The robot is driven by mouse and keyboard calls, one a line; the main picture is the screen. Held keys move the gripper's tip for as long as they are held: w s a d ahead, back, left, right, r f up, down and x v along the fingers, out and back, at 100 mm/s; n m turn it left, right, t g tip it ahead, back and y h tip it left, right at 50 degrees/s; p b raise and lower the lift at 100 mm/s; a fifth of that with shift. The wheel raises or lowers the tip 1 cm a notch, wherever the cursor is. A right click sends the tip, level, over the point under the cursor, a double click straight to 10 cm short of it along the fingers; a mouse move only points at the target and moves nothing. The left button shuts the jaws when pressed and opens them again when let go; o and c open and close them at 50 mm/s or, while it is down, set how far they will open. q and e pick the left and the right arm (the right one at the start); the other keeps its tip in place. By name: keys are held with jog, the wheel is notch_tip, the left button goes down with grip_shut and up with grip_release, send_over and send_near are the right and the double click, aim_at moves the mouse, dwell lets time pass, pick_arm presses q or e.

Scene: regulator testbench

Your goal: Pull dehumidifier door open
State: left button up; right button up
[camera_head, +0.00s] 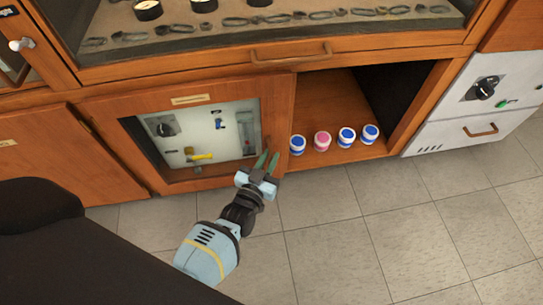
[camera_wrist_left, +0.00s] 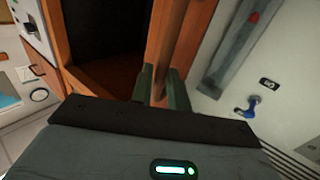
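The dehumidifier door (camera_head: 285,105) appears to be the wood-framed glass door under the display case. A control panel (camera_head: 205,135) shows behind its glass, and the door looks closed. My left gripper (camera_head: 267,160) is at the lower right part of the door frame, by its upright wooden handle (camera_head: 266,143). In the left wrist view the two green fingers (camera_wrist_left: 162,88) stand on either side of a narrow wooden bar (camera_wrist_left: 160,80) and look closed on it. The gripper hides the lower end of the handle. My right gripper is not in view.
Right of the door is an open compartment (camera_head: 325,95) with blue-and-white jars (camera_head: 346,137) and a pink one (camera_head: 322,141). A grey unit (camera_head: 480,105) with a knob and drawer handle stands farther right. The tiled floor (camera_head: 400,220) in front is clear.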

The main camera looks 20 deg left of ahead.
pick_arm(q)
jog(key=shift+w, duration=0.65)
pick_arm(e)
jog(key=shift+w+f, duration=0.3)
pick_arm(q)
grip_shut()
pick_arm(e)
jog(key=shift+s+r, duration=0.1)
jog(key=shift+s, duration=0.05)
pick_arm(q)
jog(key=shift+s, duration=0.1)
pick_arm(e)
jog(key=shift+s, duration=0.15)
